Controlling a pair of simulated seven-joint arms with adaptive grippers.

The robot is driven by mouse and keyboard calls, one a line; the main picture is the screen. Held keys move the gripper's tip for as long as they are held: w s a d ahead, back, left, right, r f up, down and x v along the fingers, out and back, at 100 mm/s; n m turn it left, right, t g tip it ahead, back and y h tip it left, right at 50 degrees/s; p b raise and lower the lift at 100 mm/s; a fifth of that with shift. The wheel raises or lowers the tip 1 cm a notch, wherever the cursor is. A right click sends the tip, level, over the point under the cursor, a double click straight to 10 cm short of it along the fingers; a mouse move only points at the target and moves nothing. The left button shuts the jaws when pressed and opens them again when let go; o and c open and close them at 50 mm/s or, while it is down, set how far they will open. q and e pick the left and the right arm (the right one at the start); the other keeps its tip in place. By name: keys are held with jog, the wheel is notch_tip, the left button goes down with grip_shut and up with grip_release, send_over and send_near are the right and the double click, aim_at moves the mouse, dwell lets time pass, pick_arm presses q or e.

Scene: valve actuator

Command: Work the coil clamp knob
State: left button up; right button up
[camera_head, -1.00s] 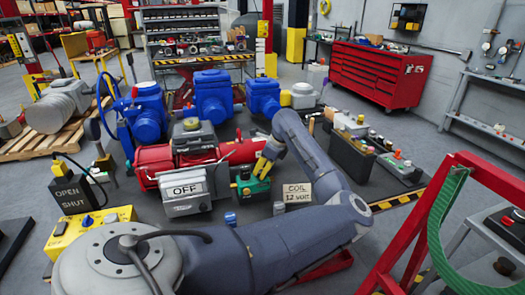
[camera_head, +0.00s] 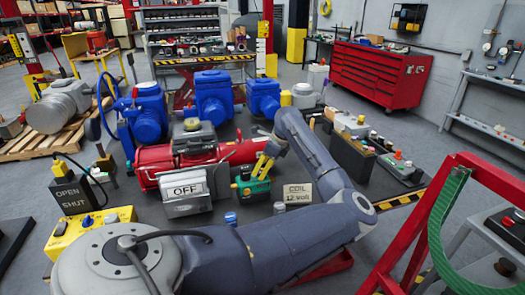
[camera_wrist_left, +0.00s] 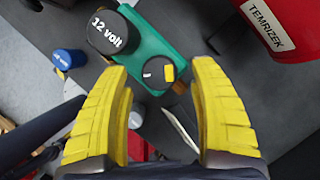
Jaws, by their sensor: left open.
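The green valve body (camera_head: 258,188) stands on the dark bench beside the COIL 12 volt sign (camera_head: 297,193). In the left wrist view, the green body (camera_wrist_left: 148,38) carries a black coil marked 12 volt (camera_wrist_left: 108,32). A small round dark knob (camera_wrist_left: 154,74) with a white mark and a yellow patch sits at its near end. My left gripper (camera_head: 263,166) is just above and behind the green body. In the wrist view its yellow fingers (camera_wrist_left: 163,75) are spread wide on either side of the knob, with visible gaps. My right gripper is out of view.
A grey box marked OFF (camera_head: 186,191) stands left of the green body, in front of a red cylinder (camera_head: 160,160). A blue cap (camera_head: 231,219) stands on the bench nearby. Blue pumps (camera_head: 212,100) stand behind. A black battery-like box (camera_head: 352,150) is to the right.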

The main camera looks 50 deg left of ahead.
pick_arm(q)
jog(key=v, duration=1)
jog(key=shift+r, duration=0.35)
